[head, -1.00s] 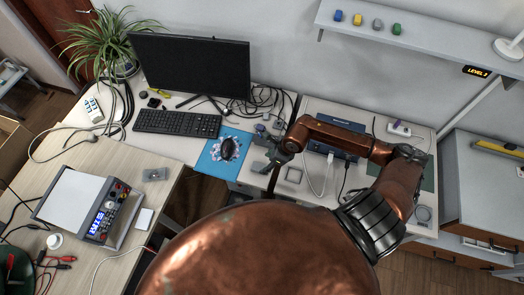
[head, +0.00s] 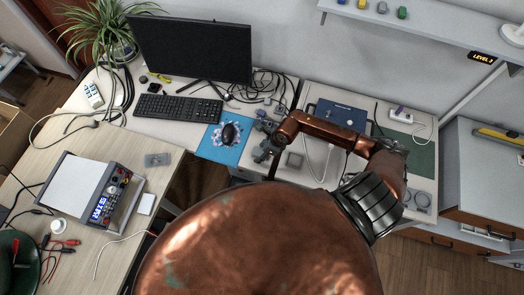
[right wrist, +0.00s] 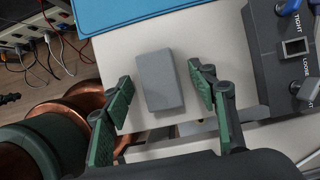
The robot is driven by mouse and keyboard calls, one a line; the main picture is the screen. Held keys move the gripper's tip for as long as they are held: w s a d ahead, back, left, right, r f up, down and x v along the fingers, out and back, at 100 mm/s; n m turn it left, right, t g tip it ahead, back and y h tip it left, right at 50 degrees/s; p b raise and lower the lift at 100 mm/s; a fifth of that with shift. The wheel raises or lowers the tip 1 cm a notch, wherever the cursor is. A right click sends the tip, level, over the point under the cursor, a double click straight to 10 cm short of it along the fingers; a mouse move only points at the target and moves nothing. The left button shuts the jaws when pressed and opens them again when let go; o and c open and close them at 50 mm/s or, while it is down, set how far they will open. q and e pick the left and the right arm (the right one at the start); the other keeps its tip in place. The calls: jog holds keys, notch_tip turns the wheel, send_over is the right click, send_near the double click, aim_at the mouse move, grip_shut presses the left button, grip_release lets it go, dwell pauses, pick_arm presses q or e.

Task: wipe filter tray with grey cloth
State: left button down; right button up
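A plain grey flat rectangular piece (right wrist: 160,80), which looks like the folded grey cloth, lies on the pale desk top in the right wrist view. My right gripper (right wrist: 160,78) is open, with one green-padded finger on each side of it and gaps between. In the head view my right gripper (head: 264,149) is at the front edge of the desk, just right of the blue mat, and the grey piece cannot be made out there. My left gripper is not in view.
A dark box with TIGHT and LOOSE labels (right wrist: 280,55) stands close right of the gripper. A blue mat (head: 221,145) with a mouse lies to the left. A blue device (head: 341,117) and loose cables are behind and right. Shelf (head: 440,35) above.

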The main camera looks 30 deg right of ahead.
aim_at(261, 152)
jog(key=c, duration=1.1)
jog(key=o, duration=0.7)
jog(key=shift+o, duration=0.2)
jog(key=shift+r, duration=0.1)
jog(key=shift+r+p, duration=0.35)
jog(key=shift+r, duration=0.1)
jog(key=shift+c, duration=0.2)
jog(key=c, duration=0.9)
jog(key=shift+r+p, duration=2.1)
jog(key=shift+r, duration=0.85)
